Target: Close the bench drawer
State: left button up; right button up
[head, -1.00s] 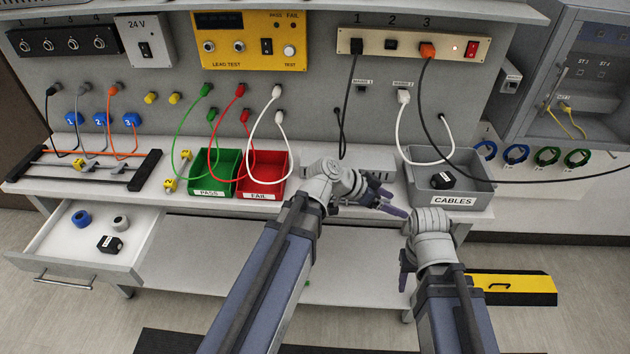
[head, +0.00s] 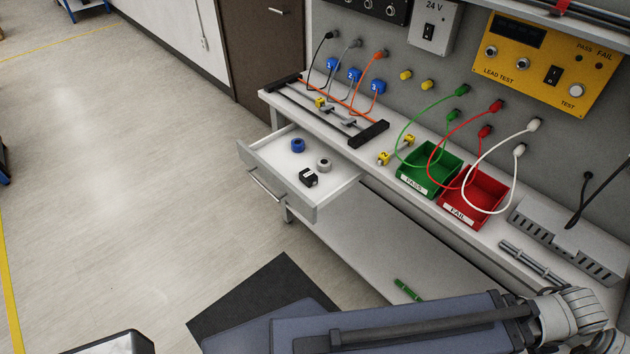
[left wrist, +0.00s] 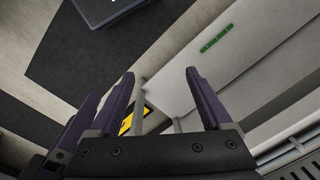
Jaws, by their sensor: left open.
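The bench drawer (head: 330,188) stands pulled out at the left end of the bench in the head view. Its front panel with a bar handle (head: 267,186) faces the open floor. A blue roll (head: 298,145), a grey roll (head: 323,165) and a small black box (head: 308,178) lie inside. My left arm crosses the bottom right of the head view, well to the right of the drawer, and its fingertips are outside that view. In the left wrist view my left gripper (left wrist: 158,92) is open with nothing between its fingers. My right gripper is not in view.
The bench's lower shelf (head: 390,238) runs below the drawer's right side, with a green object (head: 408,290) on it. Green PASS (head: 428,190) and red FAIL (head: 457,212) bins stand on the bench top. The floor left of the drawer is clear.

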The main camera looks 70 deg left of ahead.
aim_at(272, 158)
jog(key=i+l, duration=0.15)
jog(key=l, duration=0.15)
jog(key=i+l, duration=0.15)
jog(key=l+u, duration=0.1)
jog(key=u, duration=2.7)
